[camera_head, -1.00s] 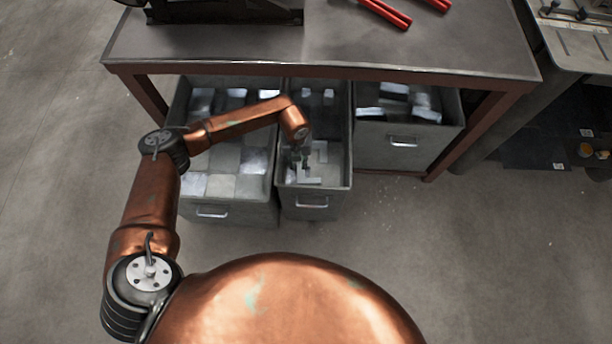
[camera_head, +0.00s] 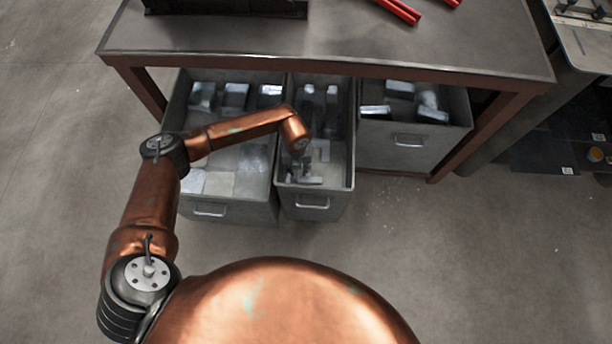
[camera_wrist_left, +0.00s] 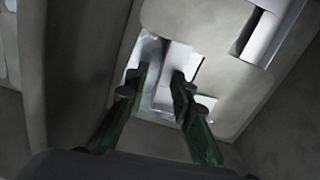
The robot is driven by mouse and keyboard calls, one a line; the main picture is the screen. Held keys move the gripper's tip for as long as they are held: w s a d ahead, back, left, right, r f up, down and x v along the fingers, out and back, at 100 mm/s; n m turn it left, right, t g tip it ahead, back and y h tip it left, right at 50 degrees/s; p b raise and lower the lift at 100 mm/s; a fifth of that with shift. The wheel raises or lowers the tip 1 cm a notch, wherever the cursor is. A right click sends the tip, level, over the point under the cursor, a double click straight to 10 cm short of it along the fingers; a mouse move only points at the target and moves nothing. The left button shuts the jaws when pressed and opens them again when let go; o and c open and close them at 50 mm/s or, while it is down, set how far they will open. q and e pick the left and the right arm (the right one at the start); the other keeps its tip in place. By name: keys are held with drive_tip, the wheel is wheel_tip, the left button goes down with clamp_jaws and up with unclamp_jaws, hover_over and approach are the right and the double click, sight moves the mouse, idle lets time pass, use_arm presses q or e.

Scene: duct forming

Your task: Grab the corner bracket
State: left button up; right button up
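A pale metal corner bracket (camera_head: 304,181) lies at the front of the middle drawer (camera_head: 350,172), below my left gripper (camera_head: 299,168). In the left wrist view the bracket (camera_wrist_left: 180,58) shows as a shiny angled piece between and beyond the two dark green fingers. My left gripper (camera_wrist_left: 160,80) is open, its fingertips apart on either side of part of the bracket. I cannot tell whether they touch it. Another pale piece (camera_head: 321,150) lies behind it in the same drawer. My right gripper is not in view.
The left drawer (camera_head: 207,211) holds several pale blocks and sheets; the right drawer (camera_head: 407,141) holds several metal pieces. The table (camera_head: 330,45) overhangs the drawers and carries red-handled tools (camera_head: 399,11). The drawer walls stand close around my left gripper.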

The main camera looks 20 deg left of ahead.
use_arm(q)
drive_tip(key=shift+f, duration=0.1)
clamp_jaws()
idle(0.5)
